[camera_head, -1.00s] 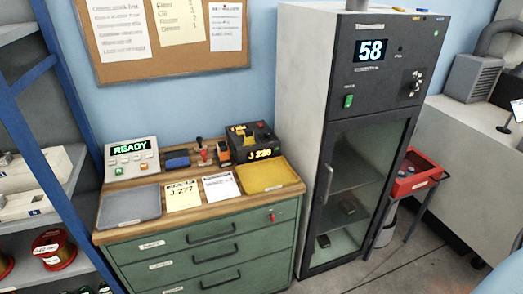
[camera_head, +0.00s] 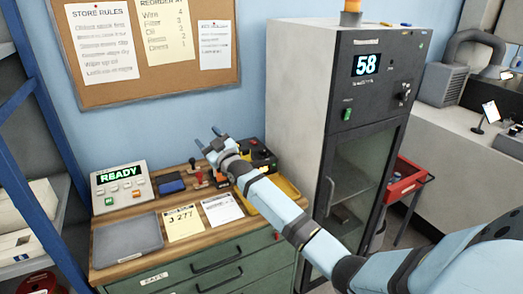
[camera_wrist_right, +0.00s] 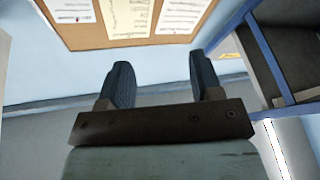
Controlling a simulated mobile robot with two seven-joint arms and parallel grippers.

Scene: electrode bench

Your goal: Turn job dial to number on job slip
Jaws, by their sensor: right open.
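The yellow job slip (camera_head: 183,222) lies on the wooden bench top and reads J 277. The black box (camera_head: 262,156) with the job number display stands at the back right of the bench. My right forearm and gripper cover most of it, so its number and any dial are hidden now. My right gripper (camera_head: 208,137) is open and empty, above the back of the bench just left of the black box. My left gripper is not in view.
A READY panel (camera_head: 121,187), grey tray (camera_head: 127,238), blue pad (camera_head: 170,184), red-based lever (camera_head: 197,178) and white sheet (camera_head: 222,209) are on the bench. A yellow tray (camera_head: 288,188) is partly behind my arm. A tall cabinet (camera_head: 345,100) showing 58 stands right.

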